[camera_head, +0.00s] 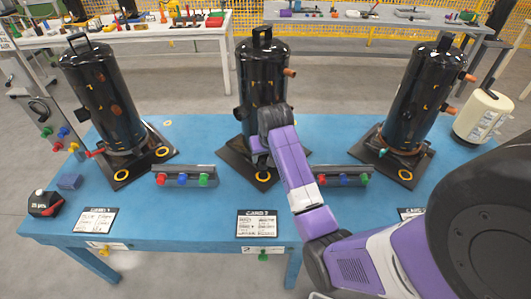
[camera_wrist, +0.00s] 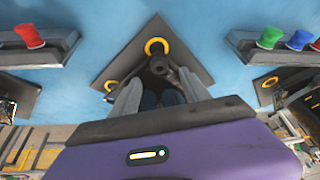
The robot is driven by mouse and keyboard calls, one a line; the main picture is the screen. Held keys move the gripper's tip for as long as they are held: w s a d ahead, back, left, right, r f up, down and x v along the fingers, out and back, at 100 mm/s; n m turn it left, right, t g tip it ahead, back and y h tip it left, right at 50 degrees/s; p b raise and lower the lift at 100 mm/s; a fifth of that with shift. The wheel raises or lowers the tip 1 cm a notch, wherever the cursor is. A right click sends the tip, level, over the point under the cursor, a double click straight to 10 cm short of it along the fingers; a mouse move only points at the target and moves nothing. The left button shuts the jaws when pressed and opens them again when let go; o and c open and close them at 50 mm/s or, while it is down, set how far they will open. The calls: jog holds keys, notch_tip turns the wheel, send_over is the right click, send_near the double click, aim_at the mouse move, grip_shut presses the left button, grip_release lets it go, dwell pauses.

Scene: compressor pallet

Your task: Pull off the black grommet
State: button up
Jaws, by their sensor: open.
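The middle black compressor (camera_head: 262,75) stands upright on a dark diamond-shaped base plate (camera_head: 236,150). My gripper (camera_head: 272,122) is at its lower front, and my wrist hides that part of the body. In the wrist view, my gripper (camera_wrist: 160,80) is open, its two grey fingers apart. A small dark rounded piece (camera_wrist: 160,66) shows at the fingertips, between them. It may be the black grommet, but I cannot tell for sure, nor whether the fingers touch it. The plate also shows in the wrist view (camera_wrist: 180,43) with a yellow ring (camera_wrist: 157,46).
Similar compressors stand at left (camera_head: 103,95) and right (camera_head: 415,95) on the blue table (camera_head: 200,135). Racks with coloured caps stand left (camera_head: 183,176) and right (camera_head: 340,176) of the middle plate. A cream canister (camera_head: 483,117) stands at the right edge.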

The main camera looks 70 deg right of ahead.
aim_at(264, 165)
jog(key=shift+x, duration=3.85)
jog(key=shift+d+r, duration=0.1)
jog(key=shift+s, duration=0.1)
grip_shut()
